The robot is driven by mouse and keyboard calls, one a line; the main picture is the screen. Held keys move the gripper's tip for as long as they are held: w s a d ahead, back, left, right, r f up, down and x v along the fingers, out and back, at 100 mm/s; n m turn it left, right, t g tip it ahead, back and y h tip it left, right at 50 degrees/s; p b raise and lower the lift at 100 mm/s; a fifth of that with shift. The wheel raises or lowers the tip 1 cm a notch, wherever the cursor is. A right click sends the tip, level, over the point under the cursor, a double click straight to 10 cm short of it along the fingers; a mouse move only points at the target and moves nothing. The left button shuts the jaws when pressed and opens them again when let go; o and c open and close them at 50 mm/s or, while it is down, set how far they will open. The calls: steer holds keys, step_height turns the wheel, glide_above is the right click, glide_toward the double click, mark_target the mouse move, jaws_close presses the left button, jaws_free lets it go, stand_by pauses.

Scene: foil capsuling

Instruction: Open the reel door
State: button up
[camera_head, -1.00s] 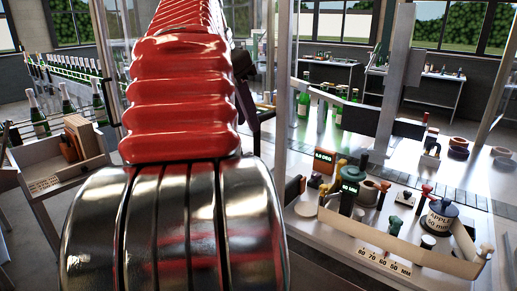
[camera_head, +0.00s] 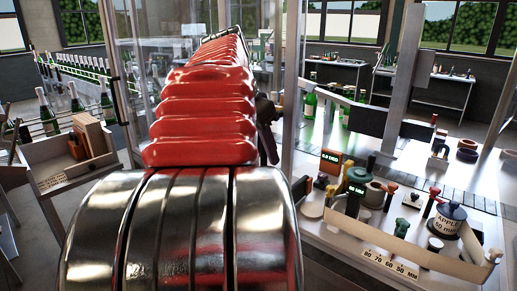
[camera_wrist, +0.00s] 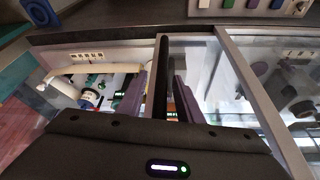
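In the wrist view a dark upright bar (camera_wrist: 161,75), which looks like a door handle, runs beside a pale metal frame edge. My gripper (camera_wrist: 161,84) is open, with one finger on each side of this bar and a visible gap to it. I cannot tell how deep the bar sits between the fingers. Clear panels (camera_wrist: 225,85) lie to the right of the bar. In the head view my red arm hides the gripper's tips and most of the enclosure in front. A clear panel with a metal frame (camera_head: 142,60) shows left of the arm.
A bench with gauges, capsule tools and a low cream wall (camera_head: 400,245) stands at right. Green bottles (camera_head: 310,103) stand behind it. A metal post (camera_head: 292,90) rises right of my arm. At left are a crate (camera_head: 95,138) on a side table and a bottle line.

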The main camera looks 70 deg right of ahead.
jaws_close()
stand_by(0.6)
